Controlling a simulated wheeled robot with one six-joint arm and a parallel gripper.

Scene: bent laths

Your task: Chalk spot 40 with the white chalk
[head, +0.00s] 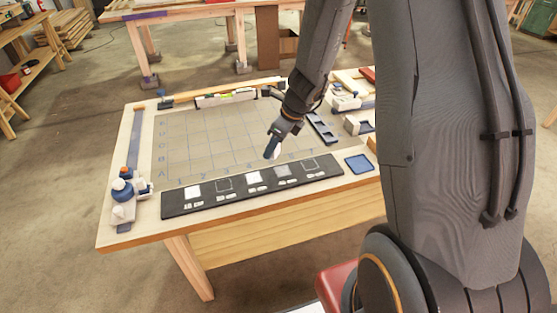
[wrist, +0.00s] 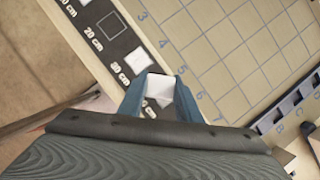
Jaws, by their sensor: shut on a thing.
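My gripper (head: 271,150) points down near the back edge of the dark strip (head: 215,202), close to the third and fourth spots. In the wrist view its blue fingers (wrist: 160,92) are shut on the white chalk (wrist: 160,84). Spot 40 (head: 282,170) is the fourth square in the head view and looks grey. In the wrist view the gripper covers that place, and I cannot tell whether the chalk touches the strip. The 30 cm spot (wrist: 137,62) is white; the 20 cm spot (wrist: 113,25) is a dark outlined square.
A lettered and numbered grid (head: 200,135) fills the middle of the table. A spirit level (head: 225,98) lies at the back. White and blue items (head: 122,190) stand at the left end. A blue tray (head: 358,163) lies right of the strip, and a slotted dark rack (head: 322,127) behind it.

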